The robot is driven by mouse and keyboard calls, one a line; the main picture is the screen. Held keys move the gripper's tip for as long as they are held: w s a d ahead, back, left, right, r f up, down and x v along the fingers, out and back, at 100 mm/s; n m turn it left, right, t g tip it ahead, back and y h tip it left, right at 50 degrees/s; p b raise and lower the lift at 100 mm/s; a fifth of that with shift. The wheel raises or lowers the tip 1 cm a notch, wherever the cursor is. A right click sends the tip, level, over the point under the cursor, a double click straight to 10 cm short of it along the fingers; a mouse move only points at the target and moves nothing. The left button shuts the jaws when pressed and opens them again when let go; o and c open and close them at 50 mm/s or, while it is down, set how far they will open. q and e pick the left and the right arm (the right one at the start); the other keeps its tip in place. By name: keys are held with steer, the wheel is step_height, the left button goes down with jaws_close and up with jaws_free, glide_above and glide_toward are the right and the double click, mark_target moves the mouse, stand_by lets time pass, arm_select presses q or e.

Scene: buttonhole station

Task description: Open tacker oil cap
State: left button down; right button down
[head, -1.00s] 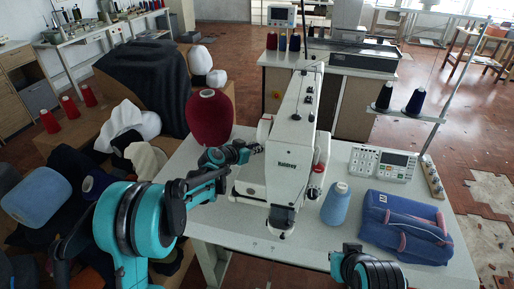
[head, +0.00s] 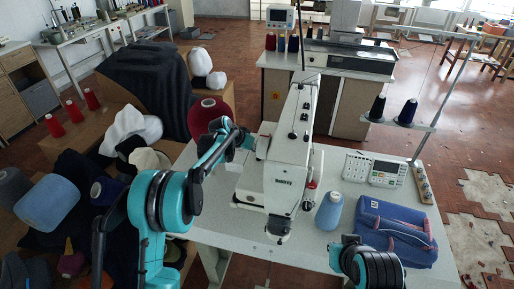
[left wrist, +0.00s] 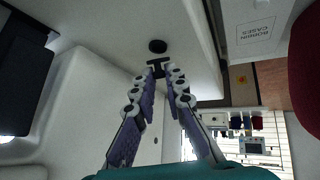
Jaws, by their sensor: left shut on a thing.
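The tacker is the white sewing machine (head: 285,150) on the pale table in the head view. In the left wrist view its white surface (left wrist: 80,110) fills the left side. My left gripper (left wrist: 160,76) is shut on a small black T-shaped piece (left wrist: 160,65), which looks like the oil cap. A round dark spot (left wrist: 158,46) shows on the white surface just beyond it; I cannot tell whether it is a hole. In the head view my left gripper (head: 246,140) is at the machine's left side, its fingertips hard to make out. My right gripper is out of view.
A dark red thread cone (head: 208,110) stands close behind my left forearm. A blue cone (head: 329,211), a blue bag (head: 395,231) and a control panel (head: 374,170) occupy the table's right side. The table's front strip (head: 230,228) is clear.

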arm_select(q)
steer(key=shift+w+r+g+p, duration=0.1)
steer(key=shift+w+g+p, duration=0.05)
steer(key=shift+g+p, duration=0.25)
steer(key=c, duration=1.6)
jaws_free()
steer(key=v, duration=1.2)
steer(key=shift+d, duration=0.15)
steer(key=shift+o, duration=0.2)
